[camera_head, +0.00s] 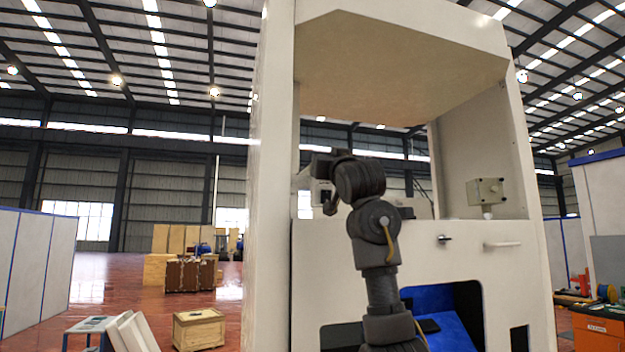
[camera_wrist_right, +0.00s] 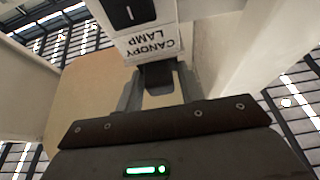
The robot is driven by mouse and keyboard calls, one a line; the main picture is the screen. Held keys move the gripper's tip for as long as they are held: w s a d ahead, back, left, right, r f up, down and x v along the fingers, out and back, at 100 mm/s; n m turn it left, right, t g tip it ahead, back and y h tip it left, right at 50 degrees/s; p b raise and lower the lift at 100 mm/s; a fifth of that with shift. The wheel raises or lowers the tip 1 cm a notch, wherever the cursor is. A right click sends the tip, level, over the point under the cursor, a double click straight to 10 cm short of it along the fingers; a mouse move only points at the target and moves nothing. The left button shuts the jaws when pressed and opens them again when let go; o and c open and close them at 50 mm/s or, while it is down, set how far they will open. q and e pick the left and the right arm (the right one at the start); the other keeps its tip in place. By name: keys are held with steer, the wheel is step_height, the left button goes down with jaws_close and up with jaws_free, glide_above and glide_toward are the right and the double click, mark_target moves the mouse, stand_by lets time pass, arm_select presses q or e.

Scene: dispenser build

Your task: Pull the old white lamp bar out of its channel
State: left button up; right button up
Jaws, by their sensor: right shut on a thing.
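My right gripper (camera_head: 326,180) is raised inside the upper opening of the pale dispenser cabinet (camera_head: 273,220), near its left post. In the right wrist view its fingers (camera_wrist_right: 158,80) are shut on a small dark part (camera_wrist_right: 157,70). This part sits directly below a white box (camera_wrist_right: 150,42) lettered "CANOPY LAMP", which has a dark switch-like panel (camera_wrist_right: 130,12). In the head view, my arm partly covers this area. I cannot clearly make out the white lamp bar or its channel. My left gripper is not in view.
The canopy underside (camera_head: 400,70) is overhead. A small junction box (camera_head: 486,192) is on the right inner wall. A handle (camera_head: 502,244) and a dark knob (camera_head: 444,239) are on the front panel. Open space lies between the posts.

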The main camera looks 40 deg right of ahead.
steer(key=s+a+b, duration=0.3)
steer(key=s+b, duration=0.2)
steer(key=s, duration=0.5)
steer(key=s+a+b, duration=0.4)
steer(key=s+b, duration=0.2)
steer(key=s, duration=0.5)
steer(key=shift+a, duration=0.2)
stand_by(0.9)
steer(key=shift+d, duration=0.1)
stand_by(0.4)
